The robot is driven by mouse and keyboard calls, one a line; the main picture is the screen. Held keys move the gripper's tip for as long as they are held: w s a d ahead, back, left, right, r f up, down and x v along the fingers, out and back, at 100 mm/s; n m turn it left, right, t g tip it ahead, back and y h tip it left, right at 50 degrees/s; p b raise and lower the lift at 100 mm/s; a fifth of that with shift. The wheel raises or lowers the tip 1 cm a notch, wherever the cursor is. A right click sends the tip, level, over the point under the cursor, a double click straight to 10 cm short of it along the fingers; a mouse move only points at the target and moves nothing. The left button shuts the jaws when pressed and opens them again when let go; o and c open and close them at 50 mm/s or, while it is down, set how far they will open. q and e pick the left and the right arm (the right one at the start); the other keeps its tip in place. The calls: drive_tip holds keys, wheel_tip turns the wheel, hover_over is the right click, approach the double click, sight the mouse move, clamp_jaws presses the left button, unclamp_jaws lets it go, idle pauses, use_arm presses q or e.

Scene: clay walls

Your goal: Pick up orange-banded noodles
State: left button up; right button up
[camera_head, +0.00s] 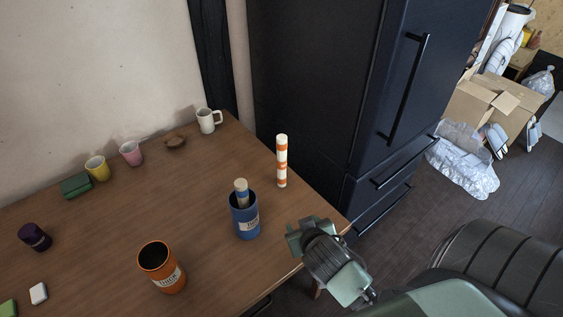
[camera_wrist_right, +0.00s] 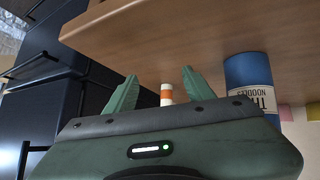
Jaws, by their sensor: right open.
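The orange-banded noodles (camera_head: 282,161) are a slim white cylinder with orange bands, standing upright near the right edge of the wooden table, beside the dark fridge. My right gripper (camera_head: 306,234) is at the table's front right edge, nearer than the noodles and apart from them. In the right wrist view my right gripper (camera_wrist_right: 160,84) is open, its two green fingers spread. The noodles (camera_wrist_right: 167,94) show small between the fingers, farther off, partly hidden by the gripper body. My left gripper is not in view.
A blue tin (camera_head: 245,218) holding a blue-banded cylinder (camera_head: 241,192) stands left of my right gripper; the tin shows in the wrist view (camera_wrist_right: 248,73). An orange tin (camera_head: 161,268) stands nearer. A white mug (camera_head: 208,121) and other cups line the wall. The fridge (camera_head: 365,110) bounds the right.

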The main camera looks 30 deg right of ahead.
sight(283, 148)
drive_tip(key=w+d+r+t, duration=0.2)
drive_tip(key=w+r+t, duration=0.1)
drive_tip(key=w, duration=0.2)
drive_tip(key=w+d+r+t, duration=0.1)
drive_tip(key=w+r+t, duration=0.2)
drive_tip(key=w, duration=0.1)
drive_tip(key=w+d+r+t, duration=0.2)
drive_tip(key=w+r, duration=0.2)
drive_tip(key=w, duration=0.1)
drive_tip(key=shift+w+d+r+t, duration=0.1)
drive_tip(key=shift+w+d+t, duration=0.25)
drive_tip(key=shift+t, duration=0.05)
drive_tip(key=shift+w+a+r, duration=0.1)
drive_tip(key=shift+w+r, duration=0.05)
drive_tip(key=shift+w, duration=0.1)
drive_tip(key=shift+w+r+y, duration=0.1)
drive_tip(key=shift+w+y, duration=0.2)
drive_tip(key=w, duration=0.2)
drive_tip(key=w+d, duration=0.1)
drive_tip(key=w, duration=0.1)
drive_tip(key=w+p, duration=0.1)
drive_tip(key=w, duration=0.2)
drive_tip(key=shift+d, duration=0.25)
clamp_jaws()
